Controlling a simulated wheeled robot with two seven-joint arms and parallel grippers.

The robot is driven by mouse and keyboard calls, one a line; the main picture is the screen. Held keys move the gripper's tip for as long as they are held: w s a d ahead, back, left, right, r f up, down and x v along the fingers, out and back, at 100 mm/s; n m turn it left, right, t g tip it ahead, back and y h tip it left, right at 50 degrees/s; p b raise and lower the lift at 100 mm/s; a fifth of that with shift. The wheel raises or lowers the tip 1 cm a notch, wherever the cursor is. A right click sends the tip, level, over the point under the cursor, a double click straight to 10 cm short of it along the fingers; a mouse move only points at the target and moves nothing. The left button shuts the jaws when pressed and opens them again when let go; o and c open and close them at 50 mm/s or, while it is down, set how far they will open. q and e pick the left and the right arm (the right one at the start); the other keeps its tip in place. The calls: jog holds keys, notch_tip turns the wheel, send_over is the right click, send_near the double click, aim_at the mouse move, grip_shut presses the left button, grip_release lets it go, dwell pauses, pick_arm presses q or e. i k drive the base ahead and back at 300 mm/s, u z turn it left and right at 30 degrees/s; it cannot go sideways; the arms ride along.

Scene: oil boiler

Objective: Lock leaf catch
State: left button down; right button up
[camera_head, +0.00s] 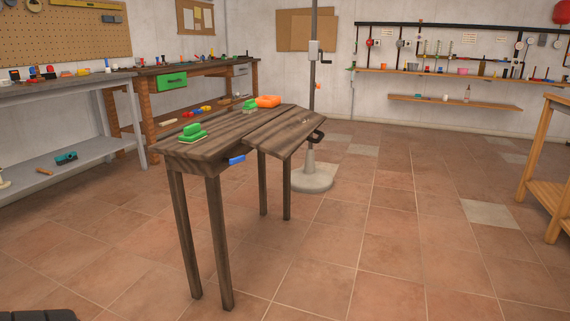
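A dark wooden table (222,128) stands in the middle of the camera_head view. Its right-hand leaf (288,132) slopes down to the right, lower than the main top. A small blue piece (237,160) sticks out under the near end, by the joint between top and leaf; I cannot tell whether it is the catch. A black handle-like part (318,136) is at the leaf's outer edge. Green objects (192,134) sit on the near end of the top, and another green object (250,104) and an orange one (268,101) at the far end. Neither gripper is in view.
A grey post on a round base (313,178) stands just behind the table's right side. Workbenches (190,72) line the left and back left. A wooden stand (547,150) is at the right edge. The tiled floor in front and right is clear.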

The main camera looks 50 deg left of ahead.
aim_at(236, 159)
jog(key=u, duration=0.2)
jog(key=i, duration=1.3)
jog(key=u, duration=0.8)
